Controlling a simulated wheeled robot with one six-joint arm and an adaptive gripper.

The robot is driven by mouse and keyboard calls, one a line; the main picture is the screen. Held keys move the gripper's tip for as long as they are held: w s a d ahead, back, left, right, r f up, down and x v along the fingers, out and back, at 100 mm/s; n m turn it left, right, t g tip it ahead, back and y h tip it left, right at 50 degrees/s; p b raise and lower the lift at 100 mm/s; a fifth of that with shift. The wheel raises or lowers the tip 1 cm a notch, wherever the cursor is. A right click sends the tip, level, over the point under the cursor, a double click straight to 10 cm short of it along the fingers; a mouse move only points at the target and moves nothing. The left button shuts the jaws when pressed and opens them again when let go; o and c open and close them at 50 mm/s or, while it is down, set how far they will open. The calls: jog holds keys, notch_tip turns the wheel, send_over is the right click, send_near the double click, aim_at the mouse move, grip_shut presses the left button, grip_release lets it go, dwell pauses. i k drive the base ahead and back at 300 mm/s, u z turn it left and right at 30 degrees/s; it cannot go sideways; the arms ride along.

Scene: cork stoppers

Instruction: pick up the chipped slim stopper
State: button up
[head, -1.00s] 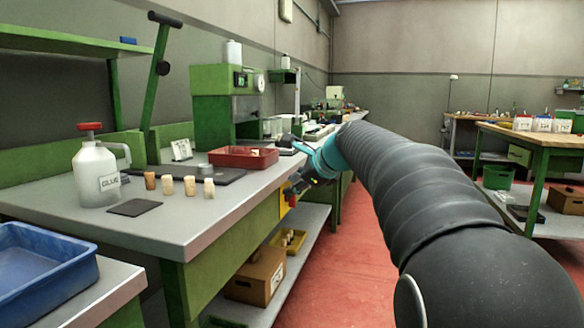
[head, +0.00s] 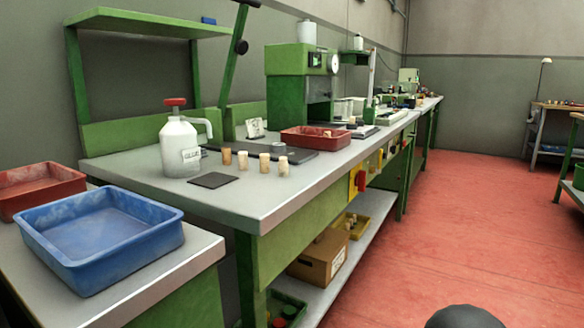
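Several cork stoppers stand upright in a loose row on the grey workbench (head: 225,205). From left to right they are a darker stopper (head: 226,157), a paler stopper (head: 242,160), another pale stopper (head: 265,163) and the rightmost stopper (head: 284,164). They are too small for me to see a chip or to tell which is the chipped slim one. More cork-coloured pieces (head: 327,133) show in the red tray (head: 310,142) behind them. My gripper is out of view; only a dark rounded piece of my arm shows at the bottom edge.
A white glue jug (head: 180,148) and a dark square pad (head: 213,181) are left of the stoppers. A blue tray (head: 100,235) and another red tray (head: 40,190) sit on the nearer left bench. The red floor (head: 440,220) right of the benches is clear.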

aim_at(283, 165)
jog(key=z, duration=1.45)
jog(key=k, duration=0.95)
jog(key=u, duration=0.7)
jog(key=i, duration=0.5)
jog(key=z, duration=0.05)
